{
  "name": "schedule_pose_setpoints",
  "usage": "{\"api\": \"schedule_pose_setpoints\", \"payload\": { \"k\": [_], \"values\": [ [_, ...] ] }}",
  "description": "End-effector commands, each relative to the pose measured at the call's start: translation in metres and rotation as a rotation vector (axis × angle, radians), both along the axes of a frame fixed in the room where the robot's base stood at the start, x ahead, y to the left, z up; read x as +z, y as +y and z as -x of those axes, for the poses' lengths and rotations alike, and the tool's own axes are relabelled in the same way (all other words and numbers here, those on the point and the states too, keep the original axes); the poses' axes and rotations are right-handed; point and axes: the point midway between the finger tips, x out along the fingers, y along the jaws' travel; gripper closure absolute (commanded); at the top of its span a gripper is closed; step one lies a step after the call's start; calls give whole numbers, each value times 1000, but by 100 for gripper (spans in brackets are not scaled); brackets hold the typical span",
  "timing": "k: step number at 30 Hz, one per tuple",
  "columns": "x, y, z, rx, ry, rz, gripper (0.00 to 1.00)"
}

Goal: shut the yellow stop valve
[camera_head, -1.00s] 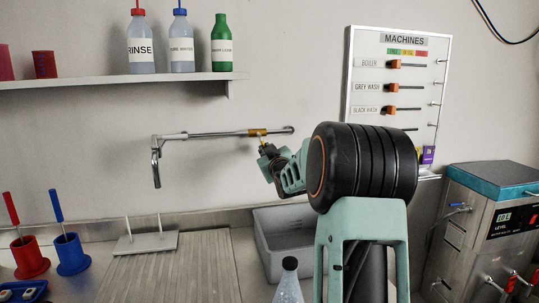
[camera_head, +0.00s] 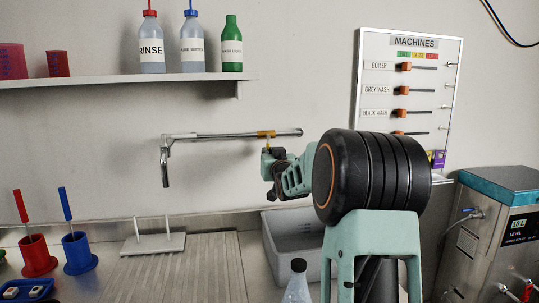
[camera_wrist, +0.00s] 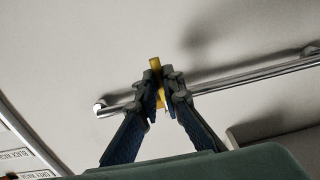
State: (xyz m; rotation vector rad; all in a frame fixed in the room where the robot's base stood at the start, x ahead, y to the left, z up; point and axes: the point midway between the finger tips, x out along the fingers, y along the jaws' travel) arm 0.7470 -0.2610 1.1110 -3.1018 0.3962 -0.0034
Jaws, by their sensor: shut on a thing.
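The yellow stop valve (camera_head: 266,134) sits on the chrome wall pipe (camera_head: 215,135), near its right end. In the wrist view, the yellow valve piece (camera_wrist: 155,65) stands up between my fingertips, with its upper end clear of them. My gripper (camera_head: 268,149) is just below the valve in the head view. Its two fingers (camera_wrist: 162,95) are closed on the yellow piece in the wrist view. The fingers hide part of the valve and of the pipe behind it.
The spout (camera_head: 165,165) hangs down at the pipe's left end. A shelf (camera_head: 120,81) with bottles is above left. A grey sink (camera_head: 300,215) and a bottle (camera_head: 298,285) are below. The MACHINES board (camera_head: 450,75) and a steel machine (camera_head: 470,240) are at right.

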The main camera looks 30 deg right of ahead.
Motion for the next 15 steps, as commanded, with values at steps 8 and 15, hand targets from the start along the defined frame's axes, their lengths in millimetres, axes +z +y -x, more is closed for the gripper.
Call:
{"api": "schedule_pose_setpoints", "payload": {
  "k": [8,15],
  "values": [
    [-1,1,0,1,1,-3,90],
    [0,0,0,1,1,-1,75]
  ]
}}
